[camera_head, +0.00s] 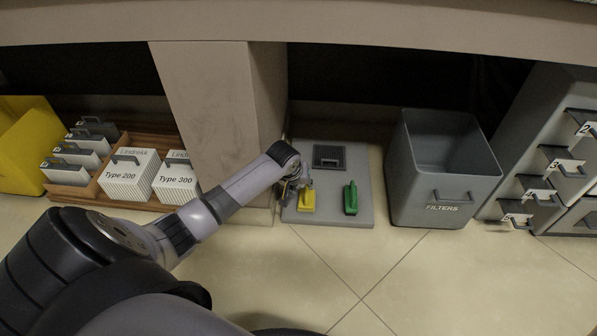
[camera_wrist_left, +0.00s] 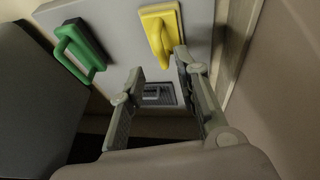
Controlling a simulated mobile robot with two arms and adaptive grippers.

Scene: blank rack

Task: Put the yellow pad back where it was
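The yellow pad (camera_head: 307,200), a block with a handle, rests on the grey board (camera_head: 330,217), left of a green pad (camera_head: 351,198). My left gripper (camera_head: 297,184) is just behind the yellow pad at the board's left side. In the left wrist view, my left gripper (camera_wrist_left: 159,63) has its fingers apart with nothing between them. The yellow pad (camera_wrist_left: 160,30) shows just beyond the fingertips, and I cannot tell whether one finger touches it. The green pad also shows there (camera_wrist_left: 80,50). My right gripper is not in view.
A dark square grille (camera_head: 329,157) sits at the back of the board. A stone-coloured pillar (camera_head: 215,110) stands close left of my left gripper. A grey FILTERS bin (camera_head: 442,192) stands right of the board. The tiled floor in front is clear.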

